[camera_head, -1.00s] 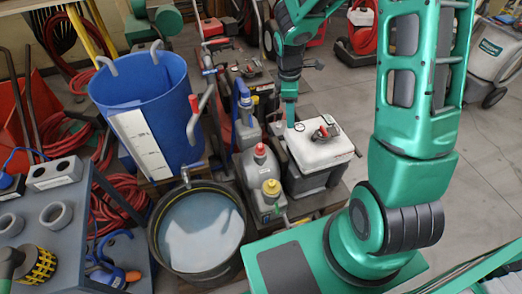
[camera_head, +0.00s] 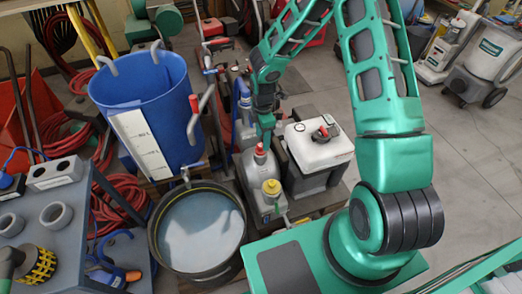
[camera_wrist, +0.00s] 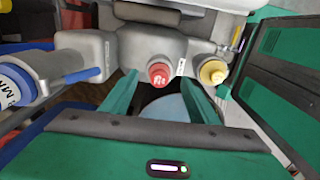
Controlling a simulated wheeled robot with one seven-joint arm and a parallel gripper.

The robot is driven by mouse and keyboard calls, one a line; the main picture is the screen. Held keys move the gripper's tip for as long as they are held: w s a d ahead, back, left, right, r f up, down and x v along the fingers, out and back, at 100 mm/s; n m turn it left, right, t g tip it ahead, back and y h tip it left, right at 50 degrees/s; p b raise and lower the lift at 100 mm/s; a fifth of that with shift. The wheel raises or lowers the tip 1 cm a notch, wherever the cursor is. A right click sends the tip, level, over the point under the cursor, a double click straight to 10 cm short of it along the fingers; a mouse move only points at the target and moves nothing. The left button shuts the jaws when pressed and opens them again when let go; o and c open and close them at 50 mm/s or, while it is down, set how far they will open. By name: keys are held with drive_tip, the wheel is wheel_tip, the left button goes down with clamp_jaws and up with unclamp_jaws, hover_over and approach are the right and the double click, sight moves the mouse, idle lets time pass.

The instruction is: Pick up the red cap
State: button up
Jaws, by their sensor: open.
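The red cap (camera_wrist: 159,75) sits on a grey jug (camera_wrist: 147,45) in the wrist view. In the head view the red cap (camera_head: 260,151) shows just below the end of my arm. My gripper (camera_wrist: 159,84) is open, with one green finger on each side of the red cap in the wrist view. I cannot tell whether either finger touches it. In the head view my gripper (camera_head: 265,143) is above the cap, pointing down, and partly covers the jug.
A yellow cap (camera_wrist: 212,71) stands close beside the right finger; it also shows in the head view (camera_head: 271,187). A white-topped box (camera_head: 318,147) is at the right. A round tub of liquid (camera_head: 203,225) and a blue bin (camera_head: 150,90) are at the left.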

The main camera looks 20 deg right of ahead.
sight(261, 145)
drive_tip(key=shift+a+f, duration=0.15)
drive_tip(key=shift+f, duration=1.2)
drive_tip(key=shift+a+f, duration=0.1)
drive_tip(key=shift+f, duration=1.2)
drive_tip(key=shift+c, duration=0.2)
drive_tip(key=c, duration=1.1)
